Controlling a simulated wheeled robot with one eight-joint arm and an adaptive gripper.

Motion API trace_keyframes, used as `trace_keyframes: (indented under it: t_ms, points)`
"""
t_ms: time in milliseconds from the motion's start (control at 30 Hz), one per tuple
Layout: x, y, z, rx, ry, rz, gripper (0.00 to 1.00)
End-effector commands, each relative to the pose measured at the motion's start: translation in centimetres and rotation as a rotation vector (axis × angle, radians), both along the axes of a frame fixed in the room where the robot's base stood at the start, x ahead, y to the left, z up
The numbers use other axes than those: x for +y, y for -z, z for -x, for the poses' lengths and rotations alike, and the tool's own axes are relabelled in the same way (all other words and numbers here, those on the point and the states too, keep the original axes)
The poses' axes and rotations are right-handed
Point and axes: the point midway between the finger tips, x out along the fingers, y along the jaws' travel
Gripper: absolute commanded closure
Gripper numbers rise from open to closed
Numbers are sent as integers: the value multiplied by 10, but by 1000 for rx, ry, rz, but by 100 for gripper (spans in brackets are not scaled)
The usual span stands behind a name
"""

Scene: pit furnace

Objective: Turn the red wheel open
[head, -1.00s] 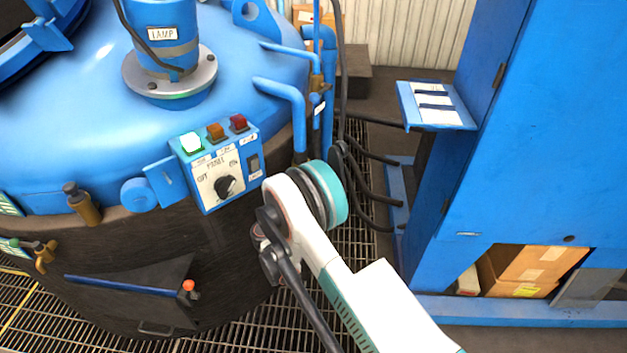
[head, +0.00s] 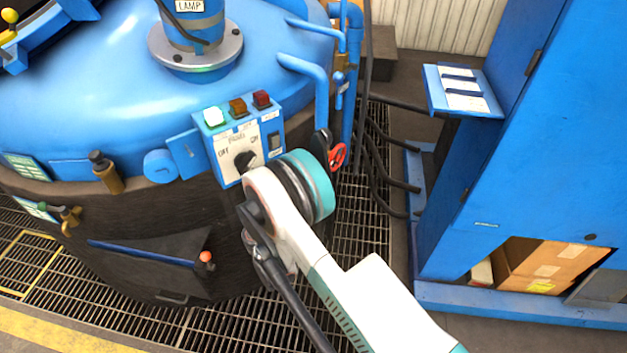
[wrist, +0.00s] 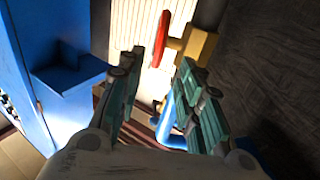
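The red wheel (head: 338,157) shows just right of my arm's teal joint in the head view, beside the furnace's blue pipes. In the wrist view the red wheel (wrist: 162,40) is seen nearly edge-on, attached to a brass valve body (wrist: 197,44) on a blue pipe (wrist: 172,125). My gripper (wrist: 161,62) is open, with its two green-grey fingers spread apart. The wheel appears ahead of the gap between the fingertips, and nothing is held. Whether a fingertip touches the wheel or valve I cannot tell. My arm hides most of the gripper in the head view.
The furnace (head: 110,80) with its switch panel (head: 240,145) stands left of the wheel. Dark hoses (head: 385,165) hang close on its right. A blue cabinet (head: 530,130) with a small shelf (head: 462,90) stands farther right. Floor grating (head: 355,240) lies below.

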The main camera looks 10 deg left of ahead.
Motion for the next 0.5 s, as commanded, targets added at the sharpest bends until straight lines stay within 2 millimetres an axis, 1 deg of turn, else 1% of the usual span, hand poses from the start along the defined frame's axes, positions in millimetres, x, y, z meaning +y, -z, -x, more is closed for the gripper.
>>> trace_keyframes:
  t_ms: [67,167,300,400,500]
  points:
    - [-3,-3,-6,24,10,-9,67]
    - [-12,-9,-23,111,41,-42,67]
    - [-29,-21,-54,318,94,-125,67]
    - [-38,-32,-69,465,115,-192,67]
    - [-44,-45,-79,599,120,-261,67]
